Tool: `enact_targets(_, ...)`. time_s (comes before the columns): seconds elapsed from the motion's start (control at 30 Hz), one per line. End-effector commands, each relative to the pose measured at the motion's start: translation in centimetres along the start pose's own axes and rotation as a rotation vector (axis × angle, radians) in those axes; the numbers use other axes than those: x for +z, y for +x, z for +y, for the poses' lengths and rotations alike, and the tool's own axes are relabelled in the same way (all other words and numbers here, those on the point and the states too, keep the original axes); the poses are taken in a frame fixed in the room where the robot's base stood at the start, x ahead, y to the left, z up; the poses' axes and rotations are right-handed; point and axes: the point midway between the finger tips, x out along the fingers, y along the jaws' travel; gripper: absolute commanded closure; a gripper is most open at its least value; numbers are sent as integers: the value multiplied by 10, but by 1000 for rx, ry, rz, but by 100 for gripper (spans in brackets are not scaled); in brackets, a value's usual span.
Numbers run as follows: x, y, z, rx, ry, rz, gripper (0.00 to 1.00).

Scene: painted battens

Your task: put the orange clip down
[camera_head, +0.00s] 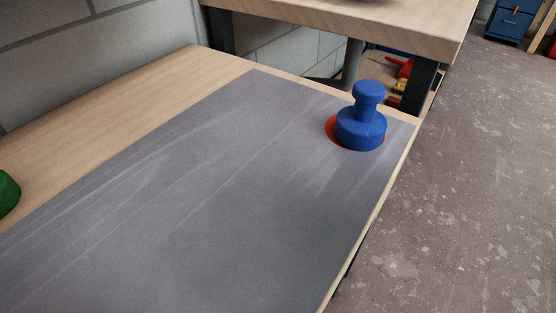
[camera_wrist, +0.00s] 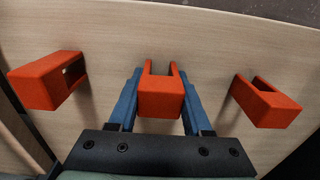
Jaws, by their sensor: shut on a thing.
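My gripper (camera_wrist: 160,88) shows only in the wrist view, its two blue fingers shut on an orange clip (camera_wrist: 160,104) between them. The clip is a U-shaped block with its open end pointing away from my wrist. A pale wooden surface lies behind it; I cannot tell whether the clip touches this surface. A second orange clip (camera_wrist: 45,82) is at the left and a third orange clip (camera_wrist: 267,103) at the right, both apart from my fingers. No clip and no gripper can be made out in the head view.
In the head view, a blue knobbed object (camera_head: 361,128) stands on a red-orange disc (camera_head: 331,127) at the far right of a grey mat (camera_head: 200,200). A green object (camera_head: 6,192) is cut off at the left. The mat's middle is clear. Another wooden bench (camera_head: 350,22) stands behind.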

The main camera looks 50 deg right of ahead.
Motion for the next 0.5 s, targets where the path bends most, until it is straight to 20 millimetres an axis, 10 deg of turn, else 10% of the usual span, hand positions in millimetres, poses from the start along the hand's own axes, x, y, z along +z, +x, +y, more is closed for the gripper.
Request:
enact_targets(0.23,0,3,0,1,0,0,100)
enact_targets(0.27,0,2,0,1,0,1,45)
enact_targets(0.4,0,2,0,1,0,0,21)
enact_targets(0.5,0,2,0,1,0,0,21)
